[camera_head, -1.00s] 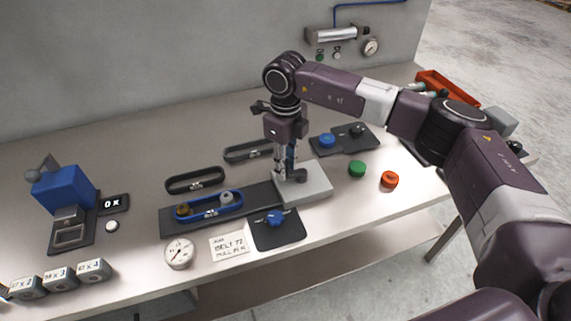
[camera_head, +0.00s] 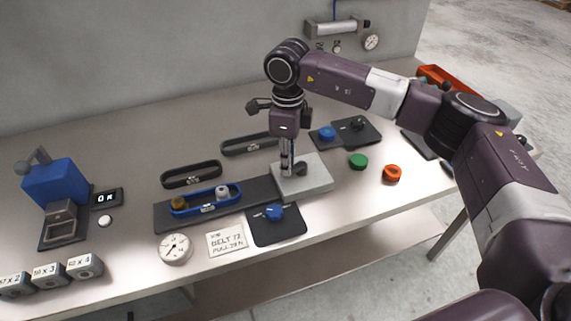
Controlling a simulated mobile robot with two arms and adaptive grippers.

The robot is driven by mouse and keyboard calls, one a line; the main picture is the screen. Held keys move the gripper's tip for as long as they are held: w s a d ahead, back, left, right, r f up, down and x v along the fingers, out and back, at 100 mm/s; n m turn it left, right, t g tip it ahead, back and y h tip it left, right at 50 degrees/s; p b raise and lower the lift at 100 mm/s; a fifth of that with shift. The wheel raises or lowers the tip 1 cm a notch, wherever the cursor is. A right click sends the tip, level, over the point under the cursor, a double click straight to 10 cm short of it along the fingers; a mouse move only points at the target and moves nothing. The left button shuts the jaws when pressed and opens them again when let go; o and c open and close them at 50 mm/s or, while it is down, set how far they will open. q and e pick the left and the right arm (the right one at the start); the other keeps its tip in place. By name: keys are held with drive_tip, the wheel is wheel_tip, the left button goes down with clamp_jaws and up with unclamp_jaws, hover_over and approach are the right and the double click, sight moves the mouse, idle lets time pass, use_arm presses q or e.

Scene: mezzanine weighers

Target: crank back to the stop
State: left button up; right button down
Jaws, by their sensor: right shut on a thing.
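My right gripper (camera_head: 287,170) points down over a pale grey block (camera_head: 318,184) in the middle of the table. It is shut on the crank handle, which its fingers mostly hide. A dark part of the crank (camera_head: 302,169) shows just right of the fingers, above the block. The block stands at the right end of a dark base plate (camera_head: 257,190). On that plate a blue belt (camera_head: 205,210) runs around a brown pulley (camera_head: 179,203) and a grey pulley (camera_head: 222,192). I cannot tell from this view whether the crank touches a stop. My left gripper is not in view.
Two black belts (camera_head: 191,183) lie behind the plate. A blue knob (camera_head: 274,212) on a dark pad is in front. Green (camera_head: 358,161) and orange (camera_head: 393,173) buttons stand to the right. A dial (camera_head: 174,248) and a card (camera_head: 227,240) are near the front edge.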

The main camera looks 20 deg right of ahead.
drive_tip(key=n+b, duration=0.1)
drive_tip(key=s+n+b, duration=0.1)
drive_tip(key=n, duration=0.1)
drive_tip(key=d+n+b, duration=0.1)
drive_tip(key=shift+s+f+n, duration=0.15)
drive_tip(key=shift+s+n, duration=0.1)
drive_tip(key=shift+n, duration=0.05)
drive_tip(key=shift+s+d+r+n+b, duration=0.1)
drive_tip(key=shift+s+d+n+b, duration=0.2)
drive_tip(key=shift+n+b, duration=0.55)
drive_tip(key=shift+s+d+r+n+b, duration=0.1)
drive_tip(key=shift+s+d+n+b, duration=0.25)
drive_tip(key=shift+n, duration=0.9)
drive_tip(key=shift+w, duration=0.1)
drive_tip(key=c, duration=1.8)
unclamp_jaws()
drive_tip(key=shift+r, duration=0.1)
wheel_tip(320, 180, up, 12)
